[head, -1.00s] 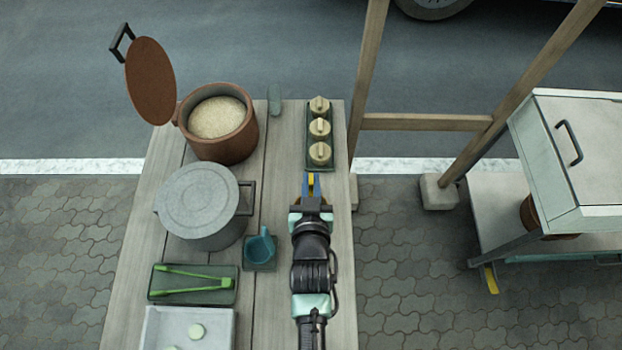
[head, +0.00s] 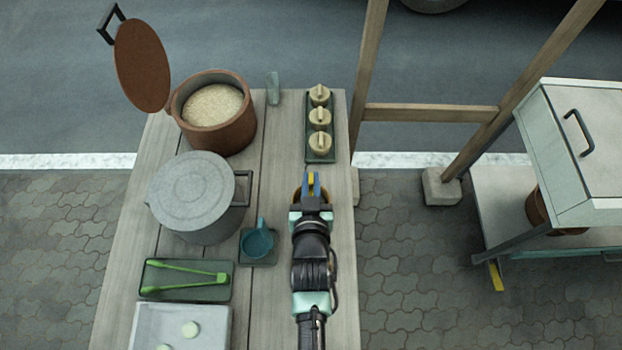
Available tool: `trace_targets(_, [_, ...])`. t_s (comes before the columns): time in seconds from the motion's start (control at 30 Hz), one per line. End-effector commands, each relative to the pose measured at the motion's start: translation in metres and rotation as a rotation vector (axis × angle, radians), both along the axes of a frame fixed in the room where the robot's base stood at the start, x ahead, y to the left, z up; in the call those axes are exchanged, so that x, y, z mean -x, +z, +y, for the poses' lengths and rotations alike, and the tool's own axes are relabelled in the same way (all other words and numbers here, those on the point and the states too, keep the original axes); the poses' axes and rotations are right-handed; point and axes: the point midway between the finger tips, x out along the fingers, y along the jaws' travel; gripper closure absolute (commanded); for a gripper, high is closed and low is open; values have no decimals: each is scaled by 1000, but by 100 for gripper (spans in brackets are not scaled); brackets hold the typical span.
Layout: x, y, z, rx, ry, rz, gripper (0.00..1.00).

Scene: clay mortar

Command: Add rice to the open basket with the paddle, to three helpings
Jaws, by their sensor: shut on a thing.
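A brown pot (head: 228,134) of rice (head: 212,104) stands at the far left of the table, its lid (head: 142,65) tilted open. My gripper (head: 312,182) is at the table's right side, just in front of the green tray of lidded baskets. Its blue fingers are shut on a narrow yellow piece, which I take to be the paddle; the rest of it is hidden. A round tan-brown rim (head: 297,194) shows under my gripper, mostly covered. It may be the open basket; its contents cannot be seen.
Three lidded baskets (head: 320,118) stand on a green tray. A grey lidded pot (head: 192,192), a teal cup (head: 257,243), green tongs (head: 186,280) and a pale tray (head: 143,326) fill the left side. A grey-green piece (head: 273,88) is at the back. Wooden posts and a cart (head: 590,150) stand right.

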Motion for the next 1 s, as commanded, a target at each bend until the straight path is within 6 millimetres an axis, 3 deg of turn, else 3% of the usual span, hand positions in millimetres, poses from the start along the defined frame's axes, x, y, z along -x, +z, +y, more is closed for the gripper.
trace_targets(1.0, [0,-9,0,0,0,-1,100])
